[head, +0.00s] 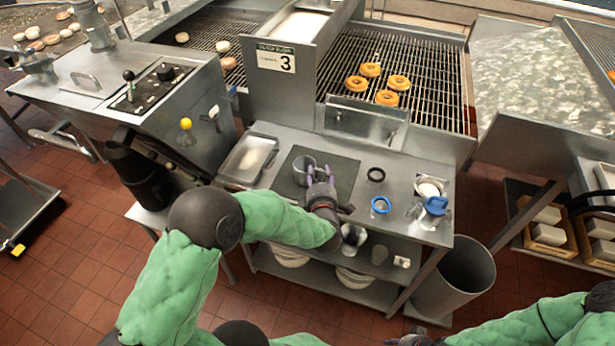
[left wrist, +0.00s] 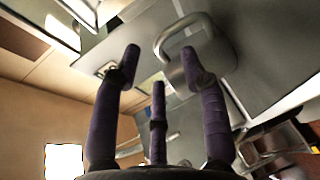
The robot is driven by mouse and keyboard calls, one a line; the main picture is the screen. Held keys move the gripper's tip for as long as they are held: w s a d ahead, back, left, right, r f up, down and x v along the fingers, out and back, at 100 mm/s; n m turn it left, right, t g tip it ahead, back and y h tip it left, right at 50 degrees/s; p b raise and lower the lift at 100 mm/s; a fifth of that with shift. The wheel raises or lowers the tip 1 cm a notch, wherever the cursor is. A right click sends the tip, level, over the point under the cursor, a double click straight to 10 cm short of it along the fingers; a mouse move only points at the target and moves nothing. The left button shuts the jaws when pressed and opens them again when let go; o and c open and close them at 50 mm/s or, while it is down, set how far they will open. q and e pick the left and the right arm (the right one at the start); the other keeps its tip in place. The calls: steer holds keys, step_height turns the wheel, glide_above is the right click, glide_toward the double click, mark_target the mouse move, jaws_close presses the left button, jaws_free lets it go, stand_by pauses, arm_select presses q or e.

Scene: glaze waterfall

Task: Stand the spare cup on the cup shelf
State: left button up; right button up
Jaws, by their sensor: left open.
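A grey metal cup (head: 302,172) stands upright on the dark mat (head: 340,178) on the steel table. My left gripper (head: 320,176) is just right of this cup, with its purple fingers spread. In the left wrist view the gripper (left wrist: 160,65) shows three separated fingers with nothing between them. A grey curved handle (left wrist: 182,28) shows beyond the fingertips; I cannot tell what it belongs to. Another metal cup (head: 353,236) stands on a shelf (head: 318,262) under the tabletop, partly behind my left arm. Only a dark part of my right gripper (head: 412,340) shows at the bottom edge.
A metal tray (head: 248,160) lies left of the mat. A tall bin (head: 458,278) stands right of the table. The fryer grate (head: 420,75) with several rings lies behind.

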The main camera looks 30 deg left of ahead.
arm_select(q)
steer(key=shift+x, duration=1.1)
jaws_close()
steer(key=shift+r, duration=0.1)
